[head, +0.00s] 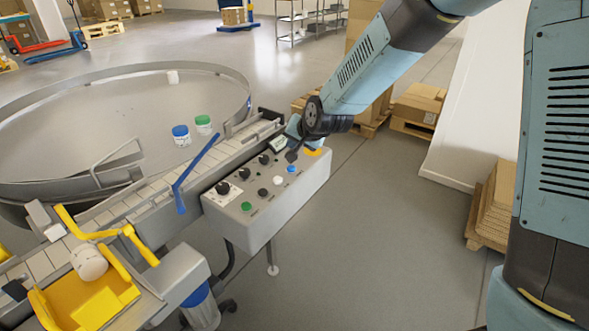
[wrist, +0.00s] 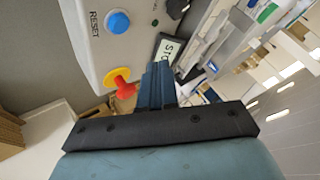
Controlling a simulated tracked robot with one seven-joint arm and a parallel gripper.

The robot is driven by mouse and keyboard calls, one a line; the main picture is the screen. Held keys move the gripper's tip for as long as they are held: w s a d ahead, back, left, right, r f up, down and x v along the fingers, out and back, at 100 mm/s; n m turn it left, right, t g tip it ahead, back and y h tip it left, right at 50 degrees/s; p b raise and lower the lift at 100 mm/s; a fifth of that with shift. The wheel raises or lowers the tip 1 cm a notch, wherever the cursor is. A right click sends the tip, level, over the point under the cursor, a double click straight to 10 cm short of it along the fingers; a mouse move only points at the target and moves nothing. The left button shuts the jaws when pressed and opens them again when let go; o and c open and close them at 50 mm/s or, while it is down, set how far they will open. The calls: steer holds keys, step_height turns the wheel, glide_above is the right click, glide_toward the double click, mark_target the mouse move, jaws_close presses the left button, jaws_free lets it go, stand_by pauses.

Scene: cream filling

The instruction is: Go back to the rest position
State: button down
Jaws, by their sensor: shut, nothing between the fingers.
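My gripper (head: 292,153) hangs over the far right end of the grey control box (head: 262,222), beside the yellow-collared button (head: 313,152). In the wrist view my gripper (wrist: 157,66) shows its dark blue fingers closed together with nothing between them. There the red stop button (wrist: 122,87) on its yellow collar is just left of the fingers. A blue button (wrist: 117,22) marked RESET is farther up on the panel; it also shows in the head view (head: 292,169). Whether the fingertips touch the panel, I cannot tell.
A slatted conveyor (head: 130,193) with a blue lever (head: 181,195) runs behind the box. A large round table (head: 100,120) holds several capped jars. Pallets with cardboard boxes (head: 420,103) stand on the right. The floor (head: 380,240) right of the box is clear.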

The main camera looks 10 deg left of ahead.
stand_by(0.3)
steer(key=s+d+r+h, duration=0.25)
steer(key=d+r, duration=0.45)
steer(key=d, duration=0.4)
steer(key=s+d+r+h, duration=0.1)
steer(key=s+d+r, duration=0.2)
steer(key=d+r, duration=0.55)
steer(key=s+d+r+g+h, duration=0.1)
steer(key=s+d+r+h, duration=0.1)
steer(key=s+d, duration=1.7)
steer(key=shift+s+d+r+h, duration=0.35)
steer(key=shift+d+r, duration=0.05)
steer(key=shift+d, duration=0.4)
